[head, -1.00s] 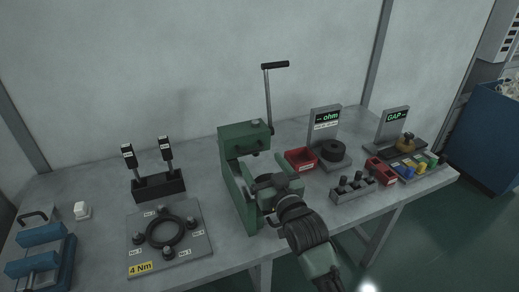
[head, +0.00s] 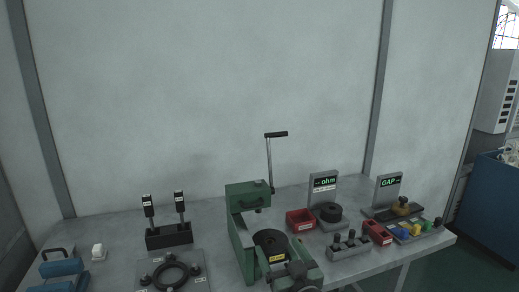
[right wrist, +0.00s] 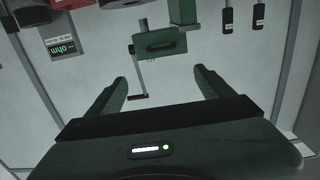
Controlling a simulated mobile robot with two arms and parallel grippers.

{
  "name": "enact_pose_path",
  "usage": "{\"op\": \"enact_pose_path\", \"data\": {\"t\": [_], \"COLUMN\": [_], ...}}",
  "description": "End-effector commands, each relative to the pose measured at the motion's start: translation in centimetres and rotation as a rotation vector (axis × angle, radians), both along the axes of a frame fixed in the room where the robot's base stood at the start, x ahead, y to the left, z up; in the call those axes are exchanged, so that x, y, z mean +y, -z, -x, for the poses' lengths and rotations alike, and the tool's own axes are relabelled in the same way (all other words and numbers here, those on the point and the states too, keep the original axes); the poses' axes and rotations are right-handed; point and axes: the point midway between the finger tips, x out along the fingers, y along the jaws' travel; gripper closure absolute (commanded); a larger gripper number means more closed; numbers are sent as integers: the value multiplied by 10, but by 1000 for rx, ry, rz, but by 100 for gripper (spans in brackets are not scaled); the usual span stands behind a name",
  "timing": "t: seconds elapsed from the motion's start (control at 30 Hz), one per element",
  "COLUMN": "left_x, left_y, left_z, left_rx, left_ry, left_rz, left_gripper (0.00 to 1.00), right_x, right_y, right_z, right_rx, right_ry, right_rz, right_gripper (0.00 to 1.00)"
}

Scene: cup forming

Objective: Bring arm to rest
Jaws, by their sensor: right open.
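My right gripper (head: 296,270) is at the bottom edge of the head view, in front of the green press (head: 240,230), with its arm cut off by the frame. In the right wrist view its two fingers (right wrist: 160,78) are spread apart with nothing between them. That view is upside down and shows the press head (right wrist: 160,42) and its lever beyond the fingers. A dark round part (head: 271,243) sits on the press. I cannot tell whether the gripper touches the press. My left gripper is not in view.
A red bin (head: 300,219), an ohm meter stand (head: 324,188), a GAP stand (head: 388,188) and a second red bin (head: 377,233) stand right of the press. A dark holder with two upright tools (head: 169,236) and a ring plate (head: 198,262) are left. The wall behind is bare.

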Motion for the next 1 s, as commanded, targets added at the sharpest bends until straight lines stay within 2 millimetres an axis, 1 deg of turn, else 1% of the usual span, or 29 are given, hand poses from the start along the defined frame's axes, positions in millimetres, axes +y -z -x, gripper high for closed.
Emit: {"op": "enact_pose_path", "data": {"t": [0.03, 0.07, 0.17, 0.37, 0.47, 0.57, 0.6, 0.67, 0.7, 0.73, 0.77, 0.8, 0.87, 0.9, 0.97, 1.0], "left_x": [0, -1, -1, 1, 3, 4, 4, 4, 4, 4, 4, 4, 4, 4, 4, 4], "left_y": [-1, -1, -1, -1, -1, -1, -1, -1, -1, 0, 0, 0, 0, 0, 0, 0], "left_z": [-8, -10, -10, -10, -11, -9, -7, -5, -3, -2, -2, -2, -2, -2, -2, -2], "left_rx": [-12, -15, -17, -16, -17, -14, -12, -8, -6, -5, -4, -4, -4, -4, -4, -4], "left_ry": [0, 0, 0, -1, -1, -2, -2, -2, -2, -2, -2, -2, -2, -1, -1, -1], "left_rz": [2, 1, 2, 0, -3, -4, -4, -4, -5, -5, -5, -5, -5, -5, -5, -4], "left_gripper": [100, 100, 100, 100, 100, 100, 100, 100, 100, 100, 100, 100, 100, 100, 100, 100], "right_x": [0, -1, -3, -7, -10, -15, -17, -20, -23, -25, -28, -32, -39, -45, -54, -60], "right_y": [5, 11, 25, 62, 89, 121, 136, 159, 178, 191, 209, 233, 272, 299, 338, 364], "right_z": [0, 0, 0, 1, 4, 9, 11, 17, 22, 25, 31, 40, 57, 70, 93, 110], "right_rx": [9, 17, 41, 102, 145, 197, 221, 260, 290, 312, 342, 382, 448, 495, 568, 615], "right_ry": [1, 2, 5, 13, 18, 24, 27, 31, 34, 36, 39, 42, 48, 52, 58, 62], "right_rz": [3, 5, 12, 30, 43, 57, 64, 74, 83, 90, 98, 110, 128, 142, 162, 176], "right_gripper": [18, 18, 18, 18, 18, 18, 18, 18, 18, 18, 18, 18, 18, 18, 18, 18]}}
